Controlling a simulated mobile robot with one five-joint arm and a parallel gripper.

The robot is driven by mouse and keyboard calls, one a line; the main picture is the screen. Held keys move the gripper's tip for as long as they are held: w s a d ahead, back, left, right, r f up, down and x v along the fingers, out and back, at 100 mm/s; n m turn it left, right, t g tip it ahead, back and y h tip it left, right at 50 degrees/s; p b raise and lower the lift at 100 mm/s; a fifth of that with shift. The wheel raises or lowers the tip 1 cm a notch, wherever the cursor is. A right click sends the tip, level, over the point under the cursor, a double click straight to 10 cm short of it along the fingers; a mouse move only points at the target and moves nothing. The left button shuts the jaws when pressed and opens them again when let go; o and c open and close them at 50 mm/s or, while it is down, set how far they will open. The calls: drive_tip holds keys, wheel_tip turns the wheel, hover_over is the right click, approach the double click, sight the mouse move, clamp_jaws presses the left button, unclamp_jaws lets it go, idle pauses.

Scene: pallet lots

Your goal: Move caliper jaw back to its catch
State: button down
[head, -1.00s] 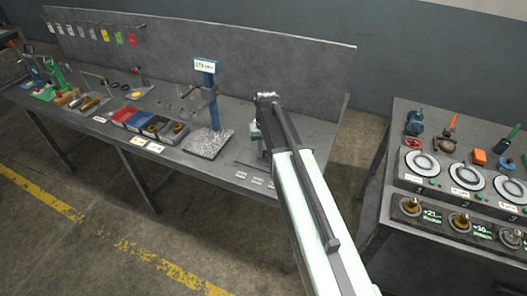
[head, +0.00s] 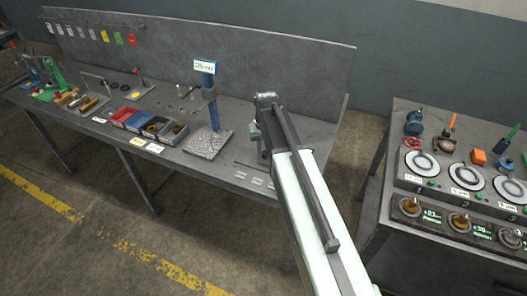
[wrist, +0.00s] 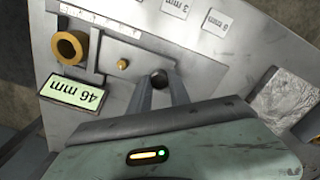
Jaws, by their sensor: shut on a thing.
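My gripper (wrist: 160,88) is shut on a small dark round knob (wrist: 159,78) in the wrist view. The knob stands by a grey caliper on the bench, and I take it for the caliper jaw's handle. A brass ring (wrist: 69,47) sits between two grey jaw pieces (wrist: 97,62) at left.
The bench (head: 225,172) also carries a blue-post stand (head: 213,115) on a stone base, and red, blue and grey bins (head: 123,115). Labels (wrist: 218,22) lie near the caliper. A second bench at right holds dials (head: 422,163). A floor gap separates the benches.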

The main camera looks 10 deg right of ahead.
idle(0.3)
drive_tip(key=w+a, duration=0.2)
drive_tip(key=a, duration=0.1)
drive_tip(key=w+a, duration=0.1)
drive_tip(key=shift+w+a, duration=0.25)
drive_tip(key=shift+a, duration=0.15)
drive_tip(key=c, duration=1.2)
unclamp_jaws()
drive_tip(key=shift+a, duration=0.1)
